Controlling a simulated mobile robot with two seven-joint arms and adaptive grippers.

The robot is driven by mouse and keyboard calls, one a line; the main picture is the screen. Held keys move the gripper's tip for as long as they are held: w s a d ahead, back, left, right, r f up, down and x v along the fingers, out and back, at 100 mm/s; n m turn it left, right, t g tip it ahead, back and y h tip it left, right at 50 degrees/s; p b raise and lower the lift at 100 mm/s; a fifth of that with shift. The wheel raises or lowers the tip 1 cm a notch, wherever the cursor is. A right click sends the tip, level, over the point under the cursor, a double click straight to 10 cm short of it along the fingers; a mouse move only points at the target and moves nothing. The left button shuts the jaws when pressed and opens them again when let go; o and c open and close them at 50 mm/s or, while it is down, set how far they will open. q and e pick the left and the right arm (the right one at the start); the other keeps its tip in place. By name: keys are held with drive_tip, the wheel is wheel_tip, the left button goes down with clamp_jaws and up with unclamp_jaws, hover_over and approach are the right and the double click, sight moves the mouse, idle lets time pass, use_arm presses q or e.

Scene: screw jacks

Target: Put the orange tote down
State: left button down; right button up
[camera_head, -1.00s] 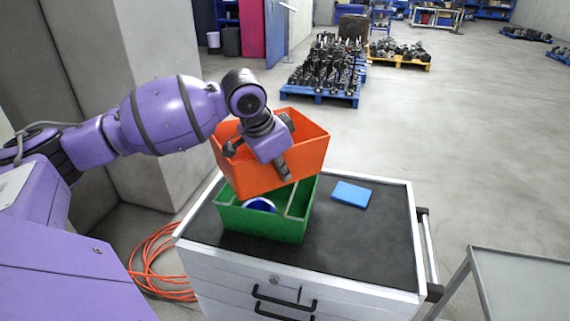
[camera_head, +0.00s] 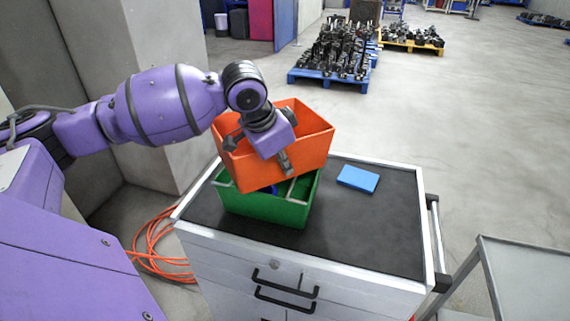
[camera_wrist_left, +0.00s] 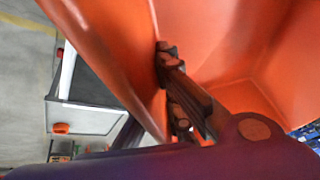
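The orange tote (camera_head: 305,158) hangs slightly tilted from my left gripper (camera_head: 284,160), directly over the green tote (camera_head: 265,207). My left gripper is at the orange tote's near wall and appears shut on it. In the left wrist view, its dark fingers (camera_wrist_left: 182,92) lie against an orange wall (camera_wrist_left: 110,50). The green tote stands on the cabinet's dark top and is partly covered by the orange one. Whether the two totes touch is unclear. A bit of something blue shows inside the green tote. My right gripper is not in view.
The cabinet's dark top (camera_head: 385,225) is bare to the right and front, apart from a flat blue box (camera_head: 358,179). A grey cart (camera_head: 530,275) stands at the lower right. An orange cable (camera_head: 152,245) lies on the floor left. Loaded pallets (camera_head: 335,55) stand behind.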

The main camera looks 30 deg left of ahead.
use_arm(q)
drive_tip(key=shift+f, duration=0.55)
drive_tip(key=c, duration=1.9)
unclamp_jaws()
drive_tip(key=shift+o, duration=0.2)
drive_tip(key=shift+s+f, duration=0.1)
drive_tip(key=shift+f, duration=0.05)
drive_tip(key=v, duration=1.2)
